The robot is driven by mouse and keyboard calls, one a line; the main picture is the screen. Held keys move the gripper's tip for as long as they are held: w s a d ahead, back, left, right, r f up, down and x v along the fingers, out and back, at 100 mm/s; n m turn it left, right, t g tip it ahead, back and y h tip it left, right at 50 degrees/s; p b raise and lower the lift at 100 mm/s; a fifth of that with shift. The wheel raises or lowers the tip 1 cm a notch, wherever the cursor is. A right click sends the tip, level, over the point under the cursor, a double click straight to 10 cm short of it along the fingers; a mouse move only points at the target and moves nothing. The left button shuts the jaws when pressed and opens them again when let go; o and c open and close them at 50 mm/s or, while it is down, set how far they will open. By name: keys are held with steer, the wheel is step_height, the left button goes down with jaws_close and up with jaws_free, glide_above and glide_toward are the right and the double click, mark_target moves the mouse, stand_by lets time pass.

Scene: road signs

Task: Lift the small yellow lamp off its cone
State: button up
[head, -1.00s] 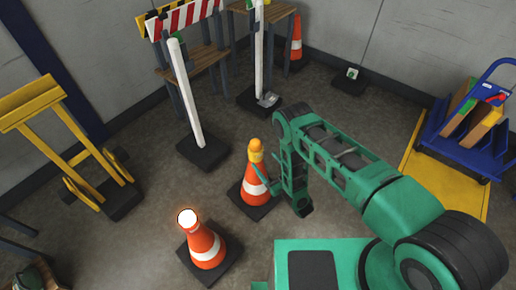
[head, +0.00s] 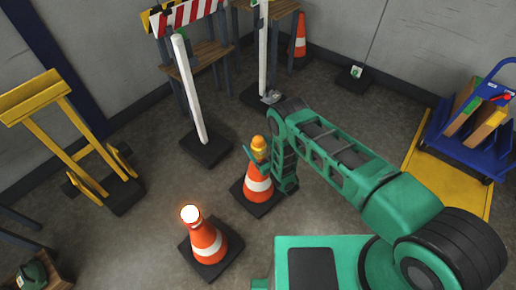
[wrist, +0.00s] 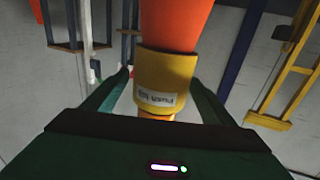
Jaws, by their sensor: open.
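The small yellow lamp (head: 258,144), with an orange-yellow top, sits upright on an orange and white cone (head: 259,188) in the middle of the floor. In the wrist view the yellow lamp (wrist: 166,80) appears upside down, with a label on its band and the orange cone (wrist: 177,22) above it. My gripper (wrist: 161,73) is open, with one finger on each side of the lamp. In the head view my gripper (head: 258,159) is at the lamp's level. I cannot tell whether either finger touches it.
A second cone (head: 208,246) with a lit lamp (head: 190,214) stands to the front left. White posts (head: 188,85) and a striped barrier (head: 188,17) stand behind. A yellow trestle (head: 70,140) is left and a blue cart (head: 462,137) right.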

mark_target(258, 140)
steer(key=shift+c, duration=0.7)
steer(key=c, duration=1.2)
steer(key=shift+r, duration=0.8)
step_height(258, 140, up, 2)
steer(key=shift+r, duration=0.2)
steer(key=s+a+r, duration=0.4)
steer(key=s+r, duration=0.3)
steer(key=s, duration=0.3)
steer(key=shift+s+a, duration=0.3)
steer(key=shift+a, duration=0.1)
